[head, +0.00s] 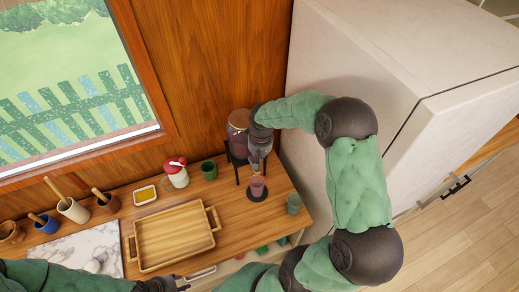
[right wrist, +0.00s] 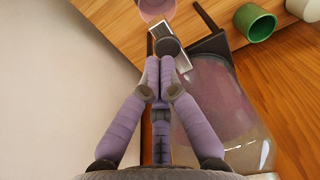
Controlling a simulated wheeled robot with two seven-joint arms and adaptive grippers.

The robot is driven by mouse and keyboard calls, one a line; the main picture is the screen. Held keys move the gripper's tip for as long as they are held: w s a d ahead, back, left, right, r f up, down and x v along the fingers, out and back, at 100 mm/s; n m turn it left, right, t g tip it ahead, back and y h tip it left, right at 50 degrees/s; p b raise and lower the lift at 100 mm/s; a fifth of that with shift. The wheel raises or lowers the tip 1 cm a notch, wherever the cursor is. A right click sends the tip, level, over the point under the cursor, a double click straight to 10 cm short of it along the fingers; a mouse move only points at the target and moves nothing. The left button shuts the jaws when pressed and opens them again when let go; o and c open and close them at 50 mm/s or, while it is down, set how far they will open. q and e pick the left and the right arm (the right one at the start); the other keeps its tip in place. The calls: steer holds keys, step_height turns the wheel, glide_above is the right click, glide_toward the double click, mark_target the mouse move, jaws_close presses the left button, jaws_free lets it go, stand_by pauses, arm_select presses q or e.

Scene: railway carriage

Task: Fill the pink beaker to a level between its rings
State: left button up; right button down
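The pink beaker (head: 257,187) stands upright on a dark round coaster (head: 257,194) under the drink dispenser (head: 238,122); its rim also shows at the top of the right wrist view (right wrist: 155,9). Its rings and liquid level are too small to make out. The glass dispenser holds purplish liquid (right wrist: 222,105) on a dark stand. My right gripper (head: 259,165) is at the dispenser's front, above the beaker. In the right wrist view its fingers (right wrist: 160,66) are together, tips at the dark round tap knob (right wrist: 168,46). My left gripper (head: 170,285) is partly cut off at the bottom edge.
A red-topped white jar (head: 176,175), a wooden tray (head: 174,237), a yellow dish (head: 145,195) and a marble board (head: 75,256) fill the left counter. A pale cabinet (head: 350,50) bounds the right.

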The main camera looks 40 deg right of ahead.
steer(key=shift+f, duration=0.9)
steer(key=shift+f, duration=0.1)
